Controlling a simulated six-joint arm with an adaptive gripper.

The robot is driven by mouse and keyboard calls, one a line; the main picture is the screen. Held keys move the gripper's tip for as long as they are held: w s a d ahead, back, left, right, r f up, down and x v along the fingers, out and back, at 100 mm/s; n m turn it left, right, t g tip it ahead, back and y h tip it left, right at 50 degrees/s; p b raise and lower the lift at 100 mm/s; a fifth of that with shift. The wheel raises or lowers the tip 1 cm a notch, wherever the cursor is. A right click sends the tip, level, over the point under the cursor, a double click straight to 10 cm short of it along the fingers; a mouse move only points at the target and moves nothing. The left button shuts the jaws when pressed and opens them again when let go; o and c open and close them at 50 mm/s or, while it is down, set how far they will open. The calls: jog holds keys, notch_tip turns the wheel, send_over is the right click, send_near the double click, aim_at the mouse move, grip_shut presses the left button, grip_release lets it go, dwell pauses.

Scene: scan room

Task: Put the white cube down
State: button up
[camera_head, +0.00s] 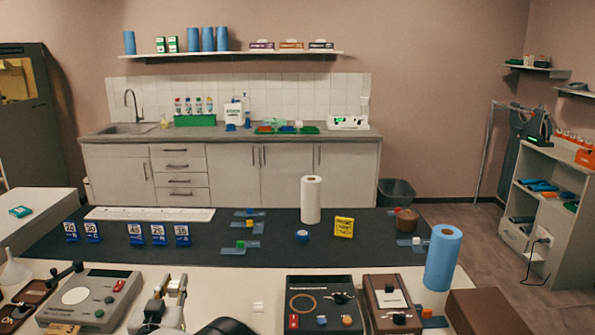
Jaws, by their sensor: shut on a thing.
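My gripper (173,285) appears low and left of centre, over the front of the light worktop, with its two fingers close together. It is shut on a small pale thing, which I take to be the white cube (174,284); the fingers cover most of it. Whether it touches a surface below cannot be told.
A grey device (91,300) stands left. A black-topped box (320,304) and a brown box (391,304) stand right. Behind is a dark mat (275,228) with blue number stands (135,234), a paper roll (311,200) and a yellow block (344,227). A blue cylinder (443,258) stands right.

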jog(key=w+d+r+h, duration=0.1)
jog(key=w+d, duration=0.2)
jog(key=d, duration=0.9)
jog(key=w+d+r, duration=0.1)
jog(key=w+d, duration=0.2)
jog(key=d, duration=0.8)
jog(key=s+d+f, duration=0.1)
jog(key=s+d, duration=0.1)
jog(key=d, duration=0.5)
jog(key=s+d+f, duration=0.2)
jog(key=s+d, duration=0.1)
jog(key=d, duration=0.5)
jog(key=s+d+f+m, duration=0.1)
jog(key=s+d+f, duration=0.1)
jog(key=d, duration=0.6)
jog(key=shift+s+h, duration=0.3)
jog(key=shift+s, duration=0.1)
jog(key=shift+a, duration=0.15)
